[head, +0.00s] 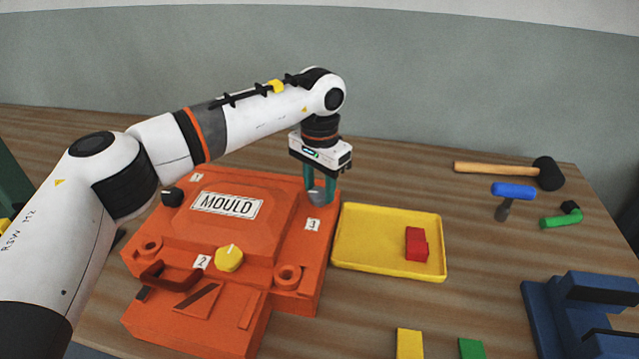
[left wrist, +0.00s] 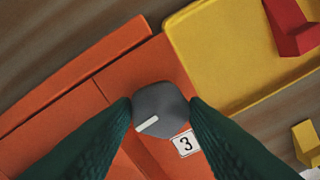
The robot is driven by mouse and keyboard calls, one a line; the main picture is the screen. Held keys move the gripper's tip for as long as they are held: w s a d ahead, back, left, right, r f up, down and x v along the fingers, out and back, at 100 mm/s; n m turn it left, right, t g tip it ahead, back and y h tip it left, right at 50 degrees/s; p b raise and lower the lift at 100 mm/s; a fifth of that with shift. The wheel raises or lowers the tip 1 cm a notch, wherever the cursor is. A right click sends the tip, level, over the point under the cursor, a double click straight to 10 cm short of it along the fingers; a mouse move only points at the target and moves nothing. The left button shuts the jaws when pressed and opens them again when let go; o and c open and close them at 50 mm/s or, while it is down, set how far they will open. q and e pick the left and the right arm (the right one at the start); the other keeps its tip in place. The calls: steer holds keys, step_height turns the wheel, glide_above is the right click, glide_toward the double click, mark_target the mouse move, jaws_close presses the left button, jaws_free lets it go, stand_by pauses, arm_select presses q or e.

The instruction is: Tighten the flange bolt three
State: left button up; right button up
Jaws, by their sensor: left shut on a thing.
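The orange mould (head: 215,268), with a MOULD plate, stands on the table. Its flange bolt three is a grey knob (head: 316,198) next to the label 3 (head: 312,225). My left gripper (head: 318,190) points down and is shut on this grey knob. In the left wrist view the knob (left wrist: 160,108) sits between the two green fingertips (left wrist: 160,105), with a white mark slanting on its top. The label 3 (left wrist: 185,143) is beside it. A black knob (head: 172,196) is by label 1 and a yellow knob (head: 229,258) by label 2. My right gripper is not in view.
A mallet (head: 500,169), a blue-handled tool (head: 512,191) and a green tool (head: 562,218) lie at the right. A blue fixture (head: 545,310) stands front right.

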mark_target(319, 190)
arm_select(q)
steer(key=o, duration=1)
steer(key=shift+c, duration=0.2)
step_height(319, 190, up, 12)
steer(key=shift+r, duration=0.1)
